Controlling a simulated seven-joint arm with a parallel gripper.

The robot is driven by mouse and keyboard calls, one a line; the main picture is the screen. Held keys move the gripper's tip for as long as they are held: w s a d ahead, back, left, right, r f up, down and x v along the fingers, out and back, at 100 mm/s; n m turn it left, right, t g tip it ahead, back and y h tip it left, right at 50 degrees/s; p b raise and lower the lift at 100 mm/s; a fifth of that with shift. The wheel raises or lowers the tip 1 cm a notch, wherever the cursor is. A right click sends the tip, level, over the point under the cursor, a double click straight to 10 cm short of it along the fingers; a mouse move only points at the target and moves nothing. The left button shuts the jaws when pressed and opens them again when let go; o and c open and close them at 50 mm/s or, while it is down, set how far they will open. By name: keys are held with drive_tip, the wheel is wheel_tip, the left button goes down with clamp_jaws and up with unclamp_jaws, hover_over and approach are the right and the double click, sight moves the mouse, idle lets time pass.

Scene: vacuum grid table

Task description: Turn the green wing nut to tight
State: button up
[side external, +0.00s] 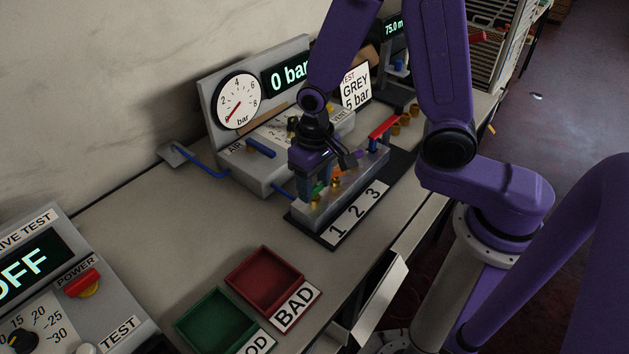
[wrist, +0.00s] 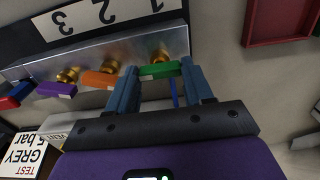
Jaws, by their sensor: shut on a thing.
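The green wing nut (wrist: 159,70) sits at the end of the metal block (wrist: 120,45) beside the label 1. In the wrist view my gripper (wrist: 160,76) has one finger at each end of the nut, shut on it. In the side view my gripper (side external: 314,186) points down at the near end of the block, and a little of the green nut (side external: 318,189) shows beside the fingers. The nut's handle lies roughly along the block. Its threads are hidden, so I cannot tell how tight it is.
Orange (wrist: 100,79) and purple (wrist: 57,89) handles stand along the block. A red lever (side external: 383,126) is at its far end. The gauge (side external: 236,100) needle is near zero and the display (side external: 287,75) reads 0 bar. Red (side external: 264,281) and green (side external: 216,319) trays are empty.

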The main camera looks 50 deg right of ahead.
drive_tip(key=o, duration=1)
drive_tip(key=shift+o, duration=0.2)
